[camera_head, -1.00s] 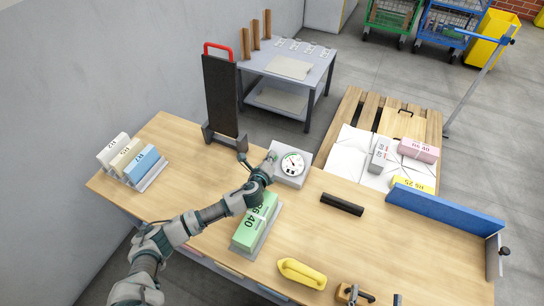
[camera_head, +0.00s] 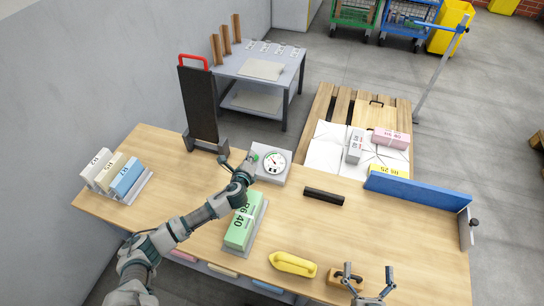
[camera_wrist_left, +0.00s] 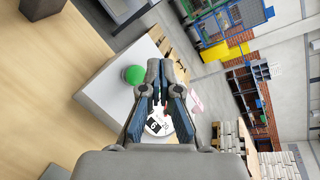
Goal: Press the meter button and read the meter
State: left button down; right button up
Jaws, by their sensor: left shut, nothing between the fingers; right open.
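The meter is a pale grey box (camera_head: 270,177) with a round white dial (camera_head: 275,161), standing at the back edge of the wooden table. A green button sits on the box left of the dial; it shows clearly in the left wrist view (camera_wrist_left: 133,74). My left gripper (camera_head: 250,163) is shut and empty at the box's left side, close to the button. In the left wrist view its fingers (camera_wrist_left: 160,100) partly cover the dial, and the button is beside them, apart in the picture. The needle reading is too small to tell. My right gripper (camera_head: 369,277) is open and empty at the front edge.
A black bar (camera_head: 324,196), a yellow handled tool (camera_head: 293,264) and a wooden block (camera_head: 345,284) lie rightward. A tall black stand (camera_head: 198,105) rises behind left. A blue rail (camera_head: 417,188) edges the right.

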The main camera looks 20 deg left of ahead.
pick_arm(q)
jog(key=shift+s+r+p, duration=0.35)
jog(key=shift+r+p, duration=0.2)
jog(key=shift+p, duration=0.05)
jog(key=shift+s+r+p, duration=0.3)
jog(key=shift+r+p, duration=0.25)
jog(key=shift+p, duration=0.05)
pick_arm(e)
notch_tip(320, 180, up, 4)
pick_arm(q)
jog(key=shift+s+f, duration=0.1)
